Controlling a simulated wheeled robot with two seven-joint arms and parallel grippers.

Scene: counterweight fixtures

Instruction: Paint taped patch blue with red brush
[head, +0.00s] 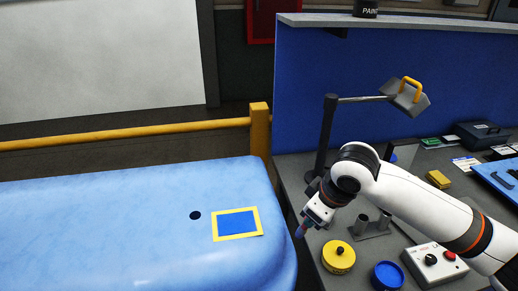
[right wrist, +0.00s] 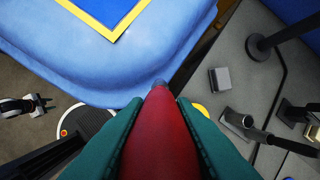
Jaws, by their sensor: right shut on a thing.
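The taped patch (head: 237,223) is a strong blue rectangle framed by yellow tape on a light blue panel (head: 120,230). It also shows at the top of the right wrist view (right wrist: 107,8). My right gripper (head: 308,222) is right of the patch, near the panel's right edge. It is shut on the red brush (right wrist: 160,130), whose tip points toward the panel edge. The brush is apart from the patch; whether its tip touches the edge, I cannot tell. My left gripper (right wrist: 42,104) seems to show small at the left of the right wrist view.
On the grey bench stand a yellow tin (head: 338,257), an open blue pot (head: 387,276), grey tube holders (head: 372,226), a control box (head: 434,265) and a black lamp post (head: 326,135). A dark hole (head: 195,215) is in the panel. A yellow rail (head: 130,133) runs behind.

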